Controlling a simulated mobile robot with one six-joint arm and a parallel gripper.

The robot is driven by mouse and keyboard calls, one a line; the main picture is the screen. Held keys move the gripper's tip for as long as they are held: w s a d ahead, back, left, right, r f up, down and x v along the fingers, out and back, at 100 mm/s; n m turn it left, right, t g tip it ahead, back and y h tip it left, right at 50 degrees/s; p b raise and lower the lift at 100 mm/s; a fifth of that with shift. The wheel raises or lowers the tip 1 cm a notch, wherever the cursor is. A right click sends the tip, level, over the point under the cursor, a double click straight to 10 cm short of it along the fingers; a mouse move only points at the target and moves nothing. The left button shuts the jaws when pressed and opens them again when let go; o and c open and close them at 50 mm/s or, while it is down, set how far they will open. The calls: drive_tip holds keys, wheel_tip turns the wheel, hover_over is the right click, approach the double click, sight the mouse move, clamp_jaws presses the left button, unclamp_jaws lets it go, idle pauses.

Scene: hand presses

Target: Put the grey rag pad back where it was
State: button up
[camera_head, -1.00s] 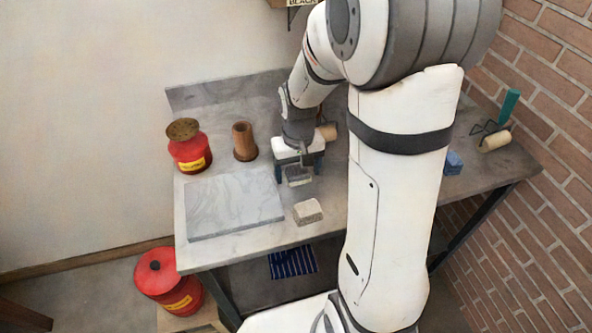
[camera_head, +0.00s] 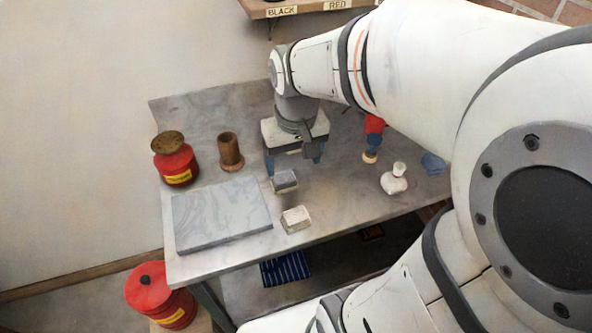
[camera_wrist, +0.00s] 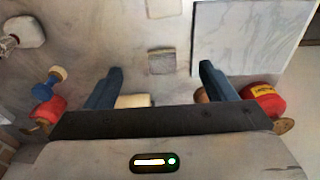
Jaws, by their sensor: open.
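The grey rag pad (camera_head: 284,180) is a small block with a grey top, on the table right of the stone slab (camera_head: 222,212). A paler pad (camera_head: 296,219) lies nearer the front edge. My gripper (camera_head: 293,166) is open above the table, just behind the grey pad, with nothing held. In the wrist view the grey pad (camera_wrist: 161,62) lies beyond and between the open fingertips (camera_wrist: 160,68). It looks free of both fingers. The paler pad (camera_wrist: 163,9) is at the top edge there.
A red can (camera_head: 175,162) and a wooden cylinder (camera_head: 231,152) stand left of my gripper. A white bottle (camera_head: 394,180), a blue lump (camera_head: 432,163) and a red-and-blue handled item (camera_head: 372,138) are to the right. A labelled shelf (camera_head: 310,8) hangs behind. Table between pads and bottle is clear.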

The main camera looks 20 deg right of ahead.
drive_tip(key=s+t, duration=0.1)
drive_tip(key=s, duration=0.5)
drive_tip(key=shift+s+a+f, duration=0.2)
drive_tip(key=shift+s+a, duration=0.1)
drive_tip(key=shift+s, duration=0.05)
drive_tip(key=shift+r, duration=0.3)
drive_tip(key=shift+c, duration=0.5)
